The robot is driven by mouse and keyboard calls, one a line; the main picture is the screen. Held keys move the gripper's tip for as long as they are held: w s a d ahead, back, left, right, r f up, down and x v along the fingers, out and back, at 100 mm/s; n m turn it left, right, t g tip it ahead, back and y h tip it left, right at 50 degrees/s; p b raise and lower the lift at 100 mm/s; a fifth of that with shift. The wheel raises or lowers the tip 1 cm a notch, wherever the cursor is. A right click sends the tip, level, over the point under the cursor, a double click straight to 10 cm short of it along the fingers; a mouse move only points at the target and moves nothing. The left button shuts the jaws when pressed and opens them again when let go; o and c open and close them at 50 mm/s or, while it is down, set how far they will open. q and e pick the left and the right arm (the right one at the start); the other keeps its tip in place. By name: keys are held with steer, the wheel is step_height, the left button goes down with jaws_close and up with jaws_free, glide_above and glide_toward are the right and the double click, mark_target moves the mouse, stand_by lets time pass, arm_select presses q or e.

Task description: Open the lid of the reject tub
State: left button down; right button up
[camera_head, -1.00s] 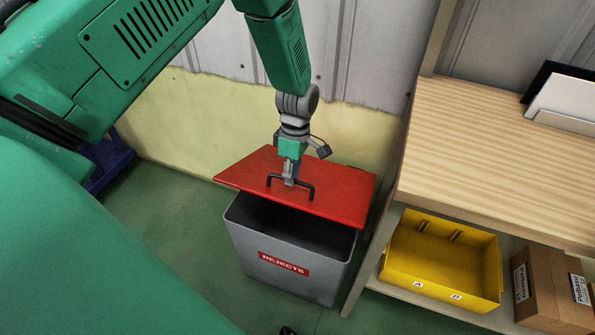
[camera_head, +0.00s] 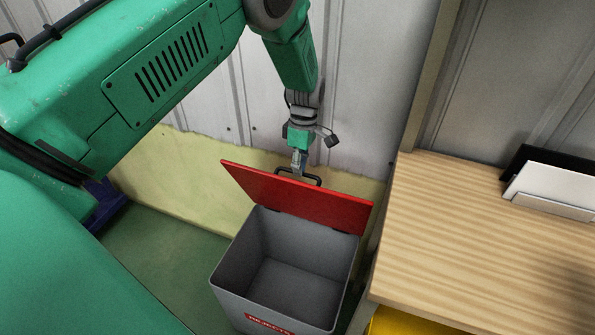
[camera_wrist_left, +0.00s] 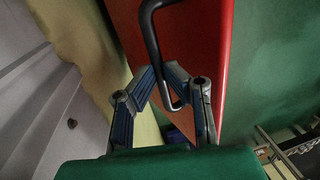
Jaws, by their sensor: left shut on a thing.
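The grey reject tub (camera_head: 238,262) stands on the floor with its red label partly cut off at the bottom of the head view. Its red lid (camera_head: 290,200) is swung up and tilted back at the tub's far side, so the empty-looking inside shows. My left gripper (camera_head: 298,172) is shut on the black lid handle (camera_head: 316,180) at the lid's upper edge. In the left wrist view the fingers of the left gripper (camera_wrist_left: 168,88) are around the handle (camera_wrist_left: 150,35), beside the red lid (camera_wrist_left: 205,60). My right gripper is not in view.
A wooden bench (camera_head: 470,245) stands close on the right, with white and black panels (camera_head: 550,185) on it. A yellow bin (camera_head: 400,322) shows below it. A corrugated wall (camera_head: 370,90) is behind the tub. Green floor (camera_head: 165,255) is clear to the left.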

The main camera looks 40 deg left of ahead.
arm_select(q)
steer(key=shift+w+d+f, duration=0.1)
steer(key=shift+f, duration=0.45)
steer(key=c, duration=1.9)
jaws_free()
steer(key=shift+d, duration=0.1)
steer(key=o, duration=0.3)
steer(key=shift+w+f, duration=0.2)
steer(key=shift+f, duration=0.05)
step_height(320, 180, up, 10)
steer(key=shift+w+a+f, duration=0.15)
steer(key=shift+w+a, duration=0.25)
steer(key=shift+s, duration=0.1)
